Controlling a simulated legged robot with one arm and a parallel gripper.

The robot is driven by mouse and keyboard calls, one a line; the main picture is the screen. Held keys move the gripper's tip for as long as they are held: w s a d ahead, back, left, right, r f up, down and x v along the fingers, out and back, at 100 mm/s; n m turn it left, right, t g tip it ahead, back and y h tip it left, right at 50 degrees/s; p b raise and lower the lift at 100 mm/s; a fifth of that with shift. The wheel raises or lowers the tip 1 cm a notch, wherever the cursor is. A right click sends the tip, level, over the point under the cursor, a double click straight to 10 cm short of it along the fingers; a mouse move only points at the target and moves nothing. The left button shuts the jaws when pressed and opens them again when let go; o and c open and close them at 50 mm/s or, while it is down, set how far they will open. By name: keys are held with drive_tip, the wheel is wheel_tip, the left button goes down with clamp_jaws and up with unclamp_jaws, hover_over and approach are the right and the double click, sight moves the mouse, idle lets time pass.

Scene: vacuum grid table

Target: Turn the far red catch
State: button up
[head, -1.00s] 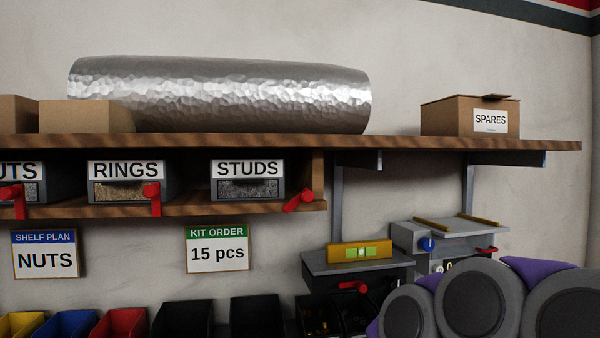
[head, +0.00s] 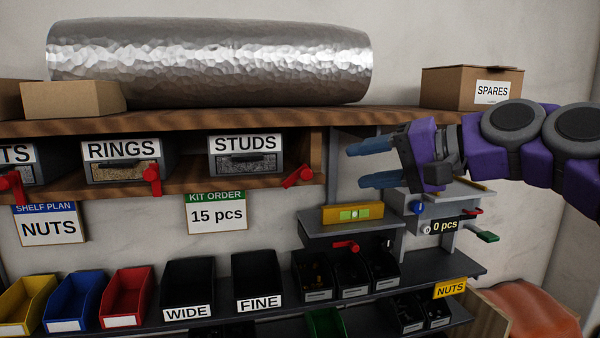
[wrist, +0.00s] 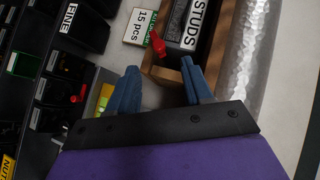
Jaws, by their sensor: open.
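Several red catches show. One red catch (head: 298,177) sits at the right end of the lower wooden shelf, beside the STUDS drawer (head: 246,156), and is tilted. Another red catch (head: 152,179) hangs nearly upright at the RINGS drawer (head: 122,161), and a third red catch (head: 11,185) is at the left edge. My gripper (head: 352,166) is open and empty, its blue fingers pointing left toward the STUDS catch, apart from it. In the wrist view that catch (wrist: 166,73) appears between the fingertips of my gripper (wrist: 158,70).
A red handle (head: 346,246) is under the small shelf with the yellow level (head: 353,214). A grey counter unit reading 0 pcs (head: 444,226) stands below my gripper. The wooden shelf (head: 200,121) runs above the drawers. Open bins line the lower rack.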

sight(309, 176)
drive_tip(key=p+x, duration=0.1)
drive_tip(key=x, duration=1.3)
drive_tip(key=shift+w+d+f+p, duration=0.1)
drive_tip(key=shift+w+d+p, duration=0.05)
drive_tip(key=shift+p, duration=0.2)
drive_tip(key=shift+a, duration=0.5)
drive_tip(key=shift+d, duration=1.1)
drive_tip(key=shift+c, duration=0.5)
drive_tip(key=shift+d, duration=0.3)
drive_tip(key=shift+c, duration=0.6)
drive_tip(key=shift+d, duration=0.15)
drive_tip(key=shift+c, duration=1.6)
drive_tip(key=shift+a, duration=0.65)
clamp_jaws()
